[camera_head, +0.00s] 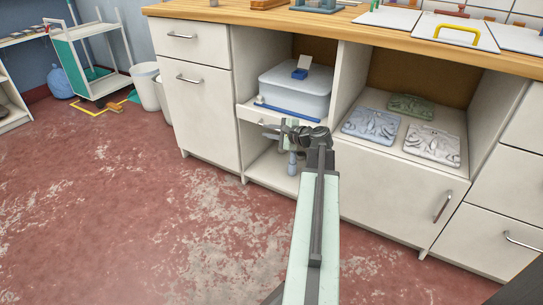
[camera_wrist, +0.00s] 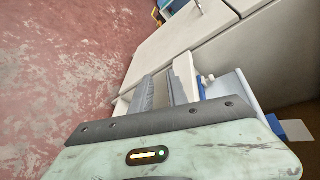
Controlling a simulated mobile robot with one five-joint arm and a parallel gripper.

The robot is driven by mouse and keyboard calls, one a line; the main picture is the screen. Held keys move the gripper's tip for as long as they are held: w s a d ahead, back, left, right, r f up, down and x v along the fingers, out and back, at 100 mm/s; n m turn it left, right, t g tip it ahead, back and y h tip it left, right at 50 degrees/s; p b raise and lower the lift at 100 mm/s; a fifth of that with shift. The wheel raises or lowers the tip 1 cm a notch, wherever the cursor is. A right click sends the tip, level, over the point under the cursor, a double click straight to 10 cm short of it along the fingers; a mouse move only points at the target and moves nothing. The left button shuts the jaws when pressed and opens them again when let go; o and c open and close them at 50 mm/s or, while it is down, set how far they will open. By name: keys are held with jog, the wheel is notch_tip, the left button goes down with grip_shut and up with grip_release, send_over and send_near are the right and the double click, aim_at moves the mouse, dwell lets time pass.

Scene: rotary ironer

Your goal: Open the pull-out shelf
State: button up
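The pull-out shelf (camera_head: 251,116) is a thin white board with a low front edge, in the open bay of the white cabinet. In the wrist view, the two grey fingers (camera_wrist: 160,82) are apart, with the white shelf front (camera_wrist: 186,72) close beside the right finger. I cannot tell whether they touch. Nothing clearly shows as held.
A cabinet door (camera_head: 200,115) stands left of the bay, and a lower door (camera_head: 390,185) with a handle is at right. Moulded plates (camera_head: 432,145) lie in the right bay. A blue-white object (camera_head: 292,163) hangs or stands below my gripper. The red floor in front is clear.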

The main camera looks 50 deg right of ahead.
jog(key=s+d+f+m+t+h+b, duration=0.1)
jog(key=s+d+f+m+h+b, duration=0.1)
jog(key=s+d, duration=0.3)
jog(key=x, duration=0.4)
jog(key=b+x, duration=0.1)
jog(key=x, duration=0.4)
jog(key=shift+w+d, duration=0.25)
jog(key=shift+w, duration=0.05)
grip_shut()
jog(key=shift+s, duration=0.1)
dwell(0.5)
